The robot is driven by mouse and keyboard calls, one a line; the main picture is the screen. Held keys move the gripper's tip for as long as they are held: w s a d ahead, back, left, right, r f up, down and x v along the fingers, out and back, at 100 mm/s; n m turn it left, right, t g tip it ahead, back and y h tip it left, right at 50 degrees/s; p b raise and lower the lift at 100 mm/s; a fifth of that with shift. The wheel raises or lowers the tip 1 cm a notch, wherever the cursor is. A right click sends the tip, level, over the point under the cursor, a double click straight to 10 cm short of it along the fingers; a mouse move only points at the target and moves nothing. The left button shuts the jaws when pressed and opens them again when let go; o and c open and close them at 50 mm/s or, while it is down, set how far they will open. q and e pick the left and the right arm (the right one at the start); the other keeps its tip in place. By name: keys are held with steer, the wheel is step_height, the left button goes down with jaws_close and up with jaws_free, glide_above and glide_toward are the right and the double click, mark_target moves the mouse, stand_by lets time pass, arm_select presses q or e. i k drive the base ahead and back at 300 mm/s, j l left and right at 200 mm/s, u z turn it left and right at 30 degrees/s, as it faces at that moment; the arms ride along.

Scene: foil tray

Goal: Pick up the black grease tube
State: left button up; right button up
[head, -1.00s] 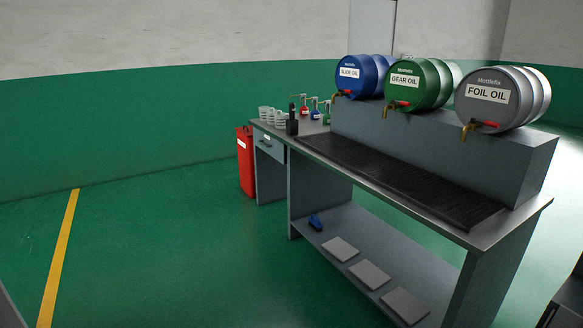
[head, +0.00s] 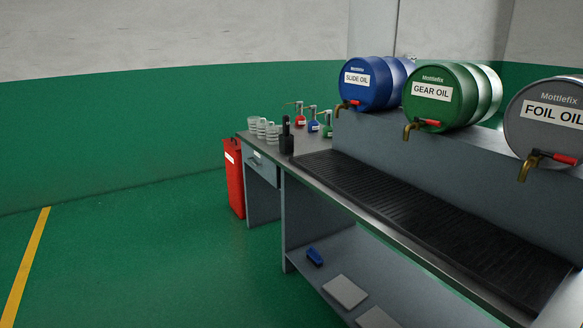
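A small black upright object (head: 287,139) with a narrow top stands on the far left part of the workbench top (head: 315,183). It looks like the black grease tube, but it is too small to read any label. It stands close to the left end of the black grating, beside several clear cups. Neither of my grippers shows in the head view.
Several clear cups (head: 262,128) and red, blue and green oil cans (head: 313,125) stand near it. Blue, green and grey drums (head: 431,97) with taps line the raised back. A red canister (head: 234,175) stands at the bench's left end. The green floor (head: 150,255) on the left is clear.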

mark_target(286, 118)
steer(key=i, duration=1.35)
steer(key=i+z, duration=0.1)
steer(key=z, duration=0.25)
steer(key=j+z, duration=0.15)
steer(key=z, duration=0.15)
steer(key=i+j+z, duration=0.1)
steer(key=z, duration=0.25)
steer(key=i+j+z, duration=0.25)
steer(key=j+z, duration=0.3)
steer(key=i+j+z, duration=0.1)
steer(key=j, duration=0.45)
steer(key=i+j, duration=0.1)
steer(key=j, duration=0.45)
steer(key=i+j+z, duration=0.15)
steer(key=j, duration=0.35)
steer(key=k, duration=0.05)
